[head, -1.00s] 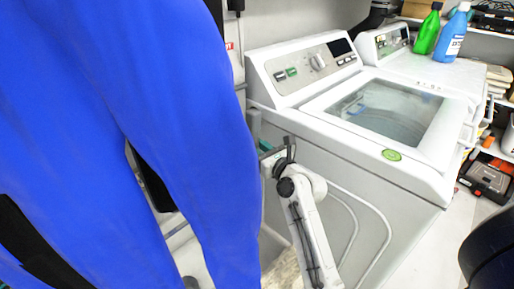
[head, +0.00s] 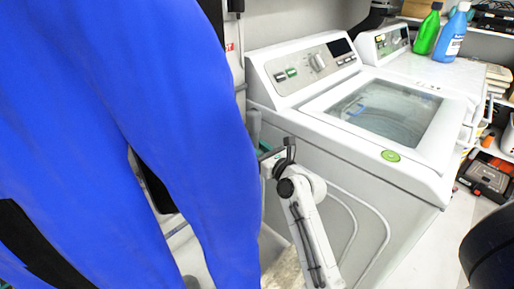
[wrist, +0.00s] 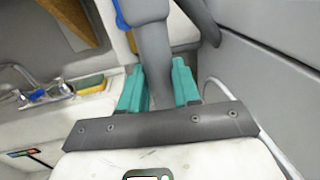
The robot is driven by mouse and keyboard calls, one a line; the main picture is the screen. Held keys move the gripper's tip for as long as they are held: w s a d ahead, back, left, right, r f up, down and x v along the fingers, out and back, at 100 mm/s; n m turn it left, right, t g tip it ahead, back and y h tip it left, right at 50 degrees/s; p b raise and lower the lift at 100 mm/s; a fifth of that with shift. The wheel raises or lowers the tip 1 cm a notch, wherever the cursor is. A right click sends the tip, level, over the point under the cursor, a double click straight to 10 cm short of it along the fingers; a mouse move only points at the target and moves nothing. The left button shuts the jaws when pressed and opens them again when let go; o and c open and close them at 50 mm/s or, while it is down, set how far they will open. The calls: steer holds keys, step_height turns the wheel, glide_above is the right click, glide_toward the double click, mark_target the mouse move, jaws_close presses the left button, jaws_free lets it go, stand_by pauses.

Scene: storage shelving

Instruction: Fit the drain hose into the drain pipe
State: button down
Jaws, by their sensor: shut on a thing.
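My gripper (wrist: 157,76) shows in the wrist view with its teal fingers on either side of a thick grey tube (wrist: 150,38), which looks like the drain hose. The tube runs up out of the frame between the fingers, and its end is not visible. In the head view a grey tube (head: 254,122) stands upright at the left side of the near washing machine, just above my gripper (head: 265,147), which is partly hidden by a blue shape. A second grey tube (wrist: 203,18) runs beside the held one in the wrist view. I cannot tell whether it is the drain pipe.
A large blue cloth-like shape (head: 130,130) blocks the left of the head view. The white washing machine (head: 350,150) stands close right of my gripper. A sink edge with a tap (wrist: 40,95) and a sponge (wrist: 90,83) are at left in the wrist view.

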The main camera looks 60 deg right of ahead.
step_height(320, 180, down, 7)
steer(key=b, duration=0.4)
stand_by(2.5)
steer(key=shift+f, duration=0.15)
